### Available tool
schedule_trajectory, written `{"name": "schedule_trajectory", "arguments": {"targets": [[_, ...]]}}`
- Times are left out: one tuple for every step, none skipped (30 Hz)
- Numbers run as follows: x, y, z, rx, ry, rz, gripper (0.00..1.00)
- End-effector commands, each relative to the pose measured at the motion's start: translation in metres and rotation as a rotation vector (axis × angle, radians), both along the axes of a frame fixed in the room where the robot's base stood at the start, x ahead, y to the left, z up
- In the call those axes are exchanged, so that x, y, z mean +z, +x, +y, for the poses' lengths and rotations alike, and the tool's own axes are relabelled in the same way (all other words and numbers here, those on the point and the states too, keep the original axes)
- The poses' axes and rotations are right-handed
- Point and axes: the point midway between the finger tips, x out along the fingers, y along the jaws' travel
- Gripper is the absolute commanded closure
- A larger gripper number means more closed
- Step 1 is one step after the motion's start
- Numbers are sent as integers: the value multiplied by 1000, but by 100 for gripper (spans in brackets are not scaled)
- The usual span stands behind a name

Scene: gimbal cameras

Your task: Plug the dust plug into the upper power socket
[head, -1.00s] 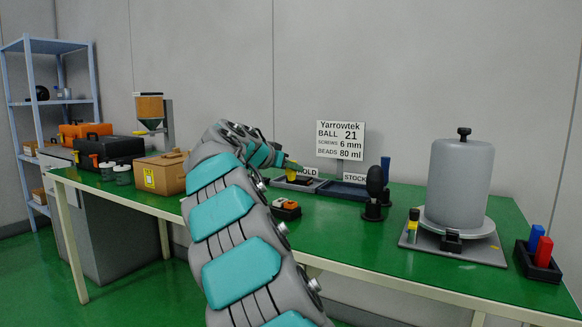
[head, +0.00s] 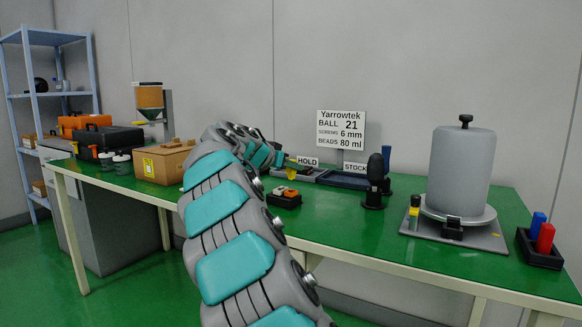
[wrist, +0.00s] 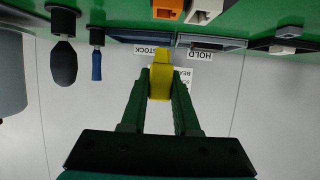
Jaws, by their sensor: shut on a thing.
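My gripper (wrist: 159,85) is shut on a small yellow piece (wrist: 160,76), which I take to be the dust plug. The piece sticks out past the fingertips, clear of the table. In the head view the yellow piece (head: 291,173) shows at the arm's end, in front of the HOLD tray; the fingers are mostly hidden by my arm. A black block with an orange and a white part (head: 284,197) stands on the table below it. The orange part (wrist: 168,9) also shows in the upside-down wrist view. I cannot make out which thing is the upper power socket.
The STOCK tray (head: 345,181) is behind, with the Yarrowtek sign (head: 341,129). A black rounded post (head: 375,180) stands to the right, then a grey cylinder (head: 460,170) on a plate. A cardboard box (head: 162,163) is at left. The front middle of the green table is clear.

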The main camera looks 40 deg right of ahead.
Motion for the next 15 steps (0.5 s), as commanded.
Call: {"name": "schedule_trajectory", "arguments": {"targets": [[-7, 0, 0, 0, 0, 0, 100], [-9, 0, 0, 0, 0, 0, 100], [-12, 0, 0, 0, 0, 0, 100], [-14, 0, 0, 0, 0, 0, 100], [-16, 0, 0, 0, 0, 0, 100], [-19, 0, 0, 0, 0, 0, 100], [-21, 0, 0, 0, 0, 0, 100], [-23, 0, 0, 0, 0, 0, 100], [-24, 0, 0, 0, 0, 0, 100], [-25, 0, 0, 0, 0, 0, 100], [-26, 0, 0, 0, 0, 0, 100], [-26, 0, 0, 0, 0, 0, 100], [-27, 0, 0, 0, 0, 0, 100], [-27, 0, 0, 0, 0, 0, 100], [-26, 0, 0, 0, 0, 0, 100]]}}
